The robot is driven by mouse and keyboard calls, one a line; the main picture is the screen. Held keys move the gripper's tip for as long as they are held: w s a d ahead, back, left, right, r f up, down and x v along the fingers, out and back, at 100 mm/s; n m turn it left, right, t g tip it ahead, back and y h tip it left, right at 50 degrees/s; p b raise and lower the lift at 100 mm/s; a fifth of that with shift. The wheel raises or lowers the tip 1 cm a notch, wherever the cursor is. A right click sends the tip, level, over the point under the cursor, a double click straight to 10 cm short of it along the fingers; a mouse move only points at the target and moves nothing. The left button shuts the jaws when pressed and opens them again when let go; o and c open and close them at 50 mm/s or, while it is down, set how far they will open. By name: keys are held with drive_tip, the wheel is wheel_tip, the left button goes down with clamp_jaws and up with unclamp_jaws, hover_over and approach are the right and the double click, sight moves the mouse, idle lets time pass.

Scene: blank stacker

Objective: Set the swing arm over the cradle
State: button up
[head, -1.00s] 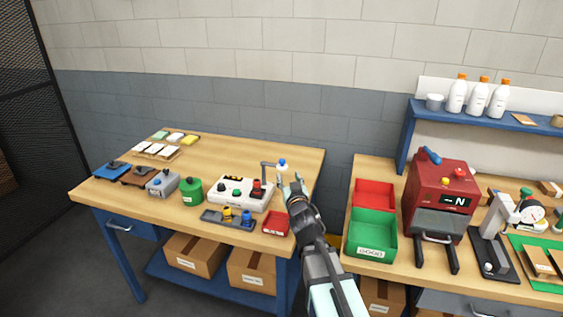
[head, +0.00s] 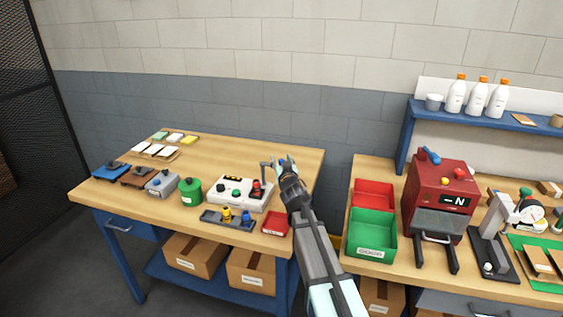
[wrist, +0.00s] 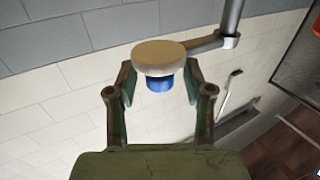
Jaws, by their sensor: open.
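The swing arm (head: 267,164) is a thin grey post and bar at the right rear of the white control box (head: 232,203). In the wrist view the swing arm (wrist: 212,41) ends in a pale round disc (wrist: 158,56) with a blue knob (wrist: 159,84). My gripper (head: 284,164) is open at the outer end of the bar. In the wrist view my gripper (wrist: 160,80) has one finger on each side of the knob, with gaps showing. I cannot tell which part is the cradle.
A grey tray (head: 212,217) with yellow and blue pieces and a red tray (head: 276,224) lie in front. A green canister (head: 190,191) stands left of the box. Red (head: 373,184) and green bins (head: 365,249) are on the right bench. The table's back right is clear.

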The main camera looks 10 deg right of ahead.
drive_tip(key=shift+c, duration=0.4)
clamp_jaws()
